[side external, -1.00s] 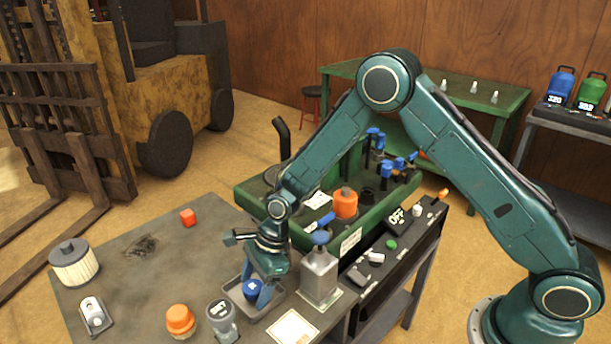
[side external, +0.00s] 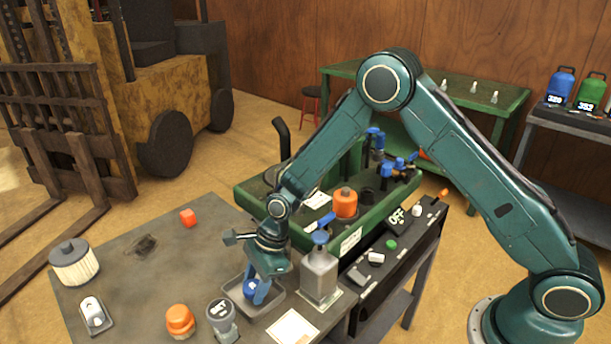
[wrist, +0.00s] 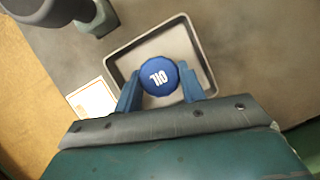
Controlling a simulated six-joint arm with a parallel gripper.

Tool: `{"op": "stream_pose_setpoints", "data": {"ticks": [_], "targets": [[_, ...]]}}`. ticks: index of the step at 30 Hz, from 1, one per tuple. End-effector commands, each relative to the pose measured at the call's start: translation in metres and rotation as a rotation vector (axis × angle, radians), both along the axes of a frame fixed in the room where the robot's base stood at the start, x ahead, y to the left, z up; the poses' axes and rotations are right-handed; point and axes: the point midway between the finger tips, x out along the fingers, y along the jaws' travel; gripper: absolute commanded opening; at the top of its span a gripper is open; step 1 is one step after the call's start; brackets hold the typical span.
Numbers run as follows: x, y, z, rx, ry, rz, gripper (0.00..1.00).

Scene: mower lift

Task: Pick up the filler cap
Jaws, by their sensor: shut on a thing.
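The filler cap (wrist: 159,77) is blue and round, with white "OIL" lettering on top. It sits between the blue fingers of my gripper (wrist: 160,88) in the wrist view, with a finger against each side. In the side view the cap (side external: 250,287) shows partly behind a finger of my gripper (side external: 257,290). My gripper is shut on the cap, over a shallow grey tray (side external: 275,306). The tray's rim also shows around the cap in the wrist view (wrist: 205,50). I cannot tell whether the cap touches the tray floor.
A grey pump bottle (side external: 319,272) stands close right of the tray. A grey-topped cylinder (side external: 221,318) and an orange cap (side external: 180,320) stand at the front. A white card (side external: 292,328) lies front right. The table's middle left is mostly clear.

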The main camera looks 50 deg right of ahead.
Motion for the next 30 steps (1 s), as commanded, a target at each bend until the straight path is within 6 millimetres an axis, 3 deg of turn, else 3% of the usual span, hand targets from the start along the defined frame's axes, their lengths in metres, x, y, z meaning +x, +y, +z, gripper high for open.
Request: {"op": "stream_pose_setpoints", "data": {"ticks": [11,30], "targets": [[0.0,0.0,0.03,0.001,-0.003,0.001,0.18],[0.001,0.0,0.159,0.002,-0.005,0.0,0.18]]}}
